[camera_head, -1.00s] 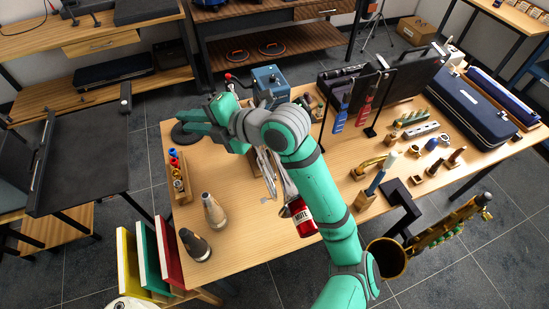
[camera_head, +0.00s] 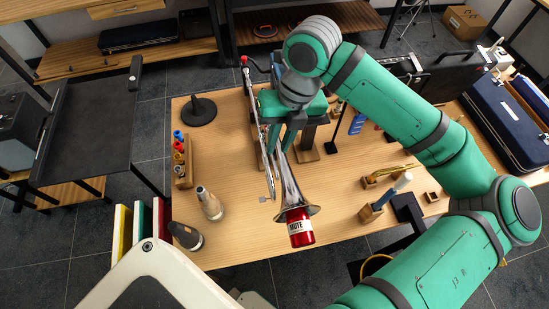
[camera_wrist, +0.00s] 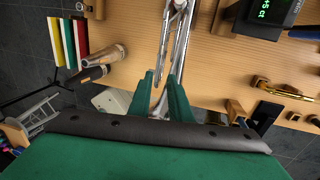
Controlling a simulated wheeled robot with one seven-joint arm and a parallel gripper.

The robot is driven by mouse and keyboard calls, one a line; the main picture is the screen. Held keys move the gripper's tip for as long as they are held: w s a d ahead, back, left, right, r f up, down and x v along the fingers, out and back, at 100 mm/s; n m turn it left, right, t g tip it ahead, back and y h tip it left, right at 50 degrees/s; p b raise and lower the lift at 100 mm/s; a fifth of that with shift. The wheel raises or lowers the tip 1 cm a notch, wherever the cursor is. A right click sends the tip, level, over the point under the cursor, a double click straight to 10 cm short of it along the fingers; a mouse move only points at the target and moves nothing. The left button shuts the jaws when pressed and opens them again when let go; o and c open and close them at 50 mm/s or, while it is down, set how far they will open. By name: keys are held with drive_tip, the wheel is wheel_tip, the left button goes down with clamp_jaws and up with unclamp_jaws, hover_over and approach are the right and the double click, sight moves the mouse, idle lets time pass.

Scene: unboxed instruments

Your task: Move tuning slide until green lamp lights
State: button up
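The silver trombone (camera_head: 290,188) lies on the wooden table, its bell toward the front with a red mute (camera_head: 302,232) in it. My gripper (camera_head: 283,143) is over its tubing. In the wrist view my gripper (camera_wrist: 163,79) has its two green fingers apart, with silver tubing (camera_wrist: 179,42) running between and beyond them. I cannot tell whether either finger touches it. The tuning slide cannot be told clearly from the other tubes. A dark tuner box (camera_wrist: 262,14) shows green characters at the top right of the wrist view. No separate lamp can be made out.
A black round base (camera_head: 198,111) is at the back left. A wooden block with a pale-tipped tool (camera_head: 372,211) stands to the right.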

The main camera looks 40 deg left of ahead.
sight(269, 170)
drive_tip(key=f, duration=0.3)
drive_tip(key=s+f, duration=0.1)
drive_tip(key=f, duration=0.2)
drive_tip(key=a+f, duration=0.1)
drive_tip(key=f, duration=0.3)
drive_tip(key=shift+s, duration=0.4)
clamp_jaws()
